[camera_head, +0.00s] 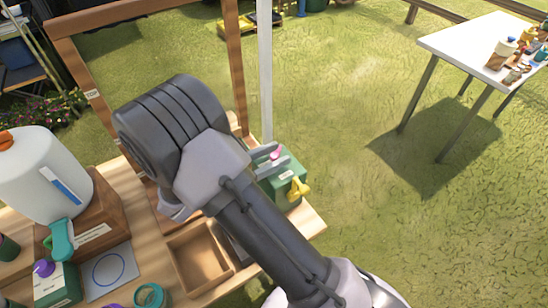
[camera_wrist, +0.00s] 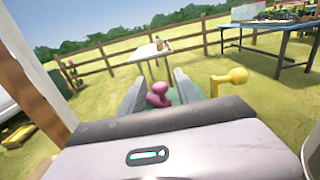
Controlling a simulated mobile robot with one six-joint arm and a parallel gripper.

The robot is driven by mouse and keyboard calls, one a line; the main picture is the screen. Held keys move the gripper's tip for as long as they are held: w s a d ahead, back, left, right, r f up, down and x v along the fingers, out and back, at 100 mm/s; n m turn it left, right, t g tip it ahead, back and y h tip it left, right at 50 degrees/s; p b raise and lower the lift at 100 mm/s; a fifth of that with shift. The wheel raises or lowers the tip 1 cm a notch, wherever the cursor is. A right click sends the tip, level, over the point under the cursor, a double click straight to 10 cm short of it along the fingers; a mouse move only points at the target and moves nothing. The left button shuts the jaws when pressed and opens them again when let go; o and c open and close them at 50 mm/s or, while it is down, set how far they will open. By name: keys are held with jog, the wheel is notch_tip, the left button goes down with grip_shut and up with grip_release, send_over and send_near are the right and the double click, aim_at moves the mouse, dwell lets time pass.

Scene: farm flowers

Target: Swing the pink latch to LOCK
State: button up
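The pink latch (camera_head: 275,153) shows as a small pink knob at the top of a green box (camera_head: 291,196) near the bench's right end. In the wrist view the pink latch (camera_wrist: 158,95) is between the two grey fingers of my gripper (camera_wrist: 160,88), with a gap visible on each side. My gripper (camera_head: 273,162) is open around the knob in the head view. The latch's base and any LOCK marking are hidden or too small to read. A yellow handle (camera_head: 299,188) sticks out from the box, and this handle (camera_wrist: 232,78) is right of the fingers in the wrist view.
A wooden frame (camera_head: 236,60) and a pale post (camera_head: 265,70) rise close behind my gripper. An open wooden tray (camera_head: 232,268) is set in the bench. A white jug (camera_head: 40,175) stands at left. A white table (camera_head: 480,48) stands on open grass at right.

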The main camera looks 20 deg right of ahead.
jog(key=shift+d, duration=0.1)
grip_shut()
jog(key=t+p, duration=0.1)
jog(key=r+n+p, duration=0.1)
jog(key=shift+s+d+t+p, duration=0.2)
jog(key=shift+t+p, duration=0.1)
jog(key=shift+t, duration=0.1)
jog(key=shift+d+n+t+y+p, duration=0.2)
jog(key=shift+n+t+y+p, duration=0.1)
jog(key=shift+n+t+p, duration=0.4)
jog(key=shift+s+d+f+n+t+y+p, duration=0.15)
jog(key=shift+f+n+t+y+p, duration=0.1)
jog(key=shift+t, duration=0.2)
jog(key=shift+d+f+n+t+y+p, duration=0.15)
jog(key=shift+n+t+p, duration=0.1)
jog(key=shift+t, duration=0.2)
jog(key=shift+f, duration=0.1)
grip_release()
